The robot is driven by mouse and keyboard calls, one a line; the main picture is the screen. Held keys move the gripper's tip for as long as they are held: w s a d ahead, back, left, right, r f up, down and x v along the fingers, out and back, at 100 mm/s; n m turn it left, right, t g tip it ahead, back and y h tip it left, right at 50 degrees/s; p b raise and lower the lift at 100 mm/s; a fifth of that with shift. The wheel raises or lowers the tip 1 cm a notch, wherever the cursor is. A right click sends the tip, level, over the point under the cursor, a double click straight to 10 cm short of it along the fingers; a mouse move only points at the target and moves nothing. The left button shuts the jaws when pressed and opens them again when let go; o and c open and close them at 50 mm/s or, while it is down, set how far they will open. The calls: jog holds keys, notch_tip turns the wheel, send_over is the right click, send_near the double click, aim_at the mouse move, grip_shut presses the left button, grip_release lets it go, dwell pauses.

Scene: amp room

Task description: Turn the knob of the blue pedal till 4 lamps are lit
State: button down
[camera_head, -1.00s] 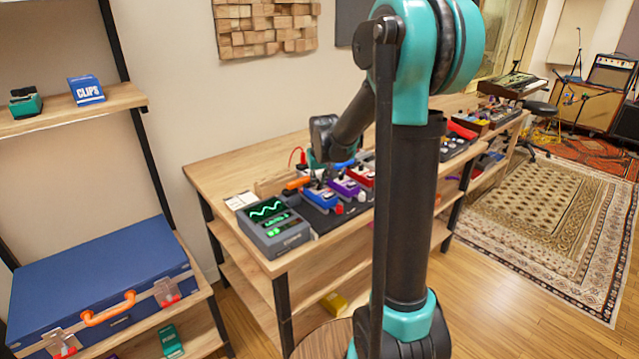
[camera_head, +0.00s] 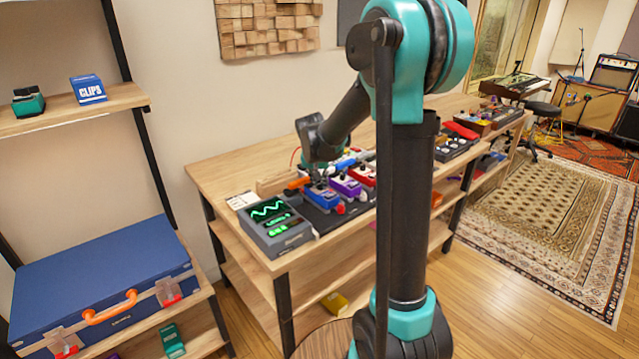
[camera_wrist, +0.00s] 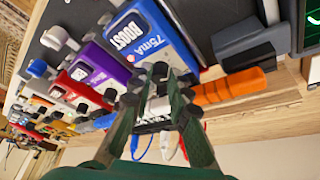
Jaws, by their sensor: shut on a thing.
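The blue pedal (camera_head: 323,197), marked BOOST and 75mA, sits on the dark board, leftmost of the pedals near the grey box. It also shows at the top of the wrist view (camera_wrist: 152,38). My gripper (camera_head: 319,178) is down over the pedal's far end. In the wrist view its two dark fingers (camera_wrist: 158,88) are closed around the dark knob (camera_wrist: 160,70) at that end. The fingers hide most of the knob, and its pointer cannot be read. I cannot make out the pedal's lamps or how many are lit.
The grey box (camera_head: 285,238) with green screens stands left of the pedal. An orange-handled thing (camera_wrist: 228,86) lies close beside my fingers. A purple pedal (camera_wrist: 100,65) and a red one (camera_head: 360,176) stand close on the other side. Cables run behind the gripper.

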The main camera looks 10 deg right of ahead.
jog(key=c, duration=1.4)
grip_release()
jog(key=shift+c, duration=0.2)
jog(key=v, duration=0.8)
jog(key=s+d+f+n, duration=0.1)
jog(key=s+f, duration=0.3)
jog(key=s, duration=0.5)
jog(key=s+d+f+n+y, duration=0.1)
jog(key=s+d+f, duration=0.1)
jog(key=s+f, duration=0.3)
jog(key=s+d+f+n, duration=0.1)
jog(key=s+f, duration=0.4)
jog(key=s, duration=0.8)
jog(key=shift+s+d+n+y, duration=0.25)
jog(key=shift+d+n+y, duration=0.15)
jog(key=shift+d, duration=0.35)
